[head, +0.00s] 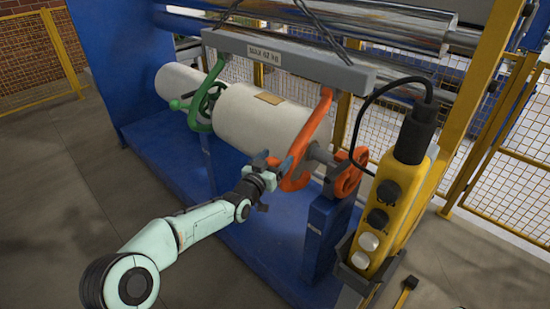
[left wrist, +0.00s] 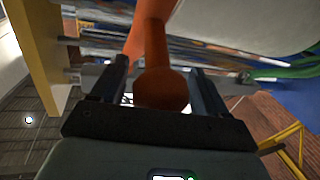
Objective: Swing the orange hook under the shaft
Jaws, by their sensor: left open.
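The orange hook (head: 318,125) hangs from the right end of the grey lifting beam (head: 290,58). Its curved lower part is beside the near end of the white film roll (head: 262,118), close to the grey shaft (head: 321,152). I cannot tell whether its tip is under the shaft. My left gripper (head: 268,163) is at the hook's lower left. In the left wrist view, the rounded end of the hook (left wrist: 161,88) shows between the open fingers of the left gripper (left wrist: 160,85); contact is not clear. My right gripper is not in view.
A green hook (head: 203,105) hangs at the beam's left end. An orange handwheel (head: 347,174) is right of the shaft, above a blue post (head: 325,225). A yellow control pendant (head: 395,205) with a black cable stands at right. Floor at left is clear.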

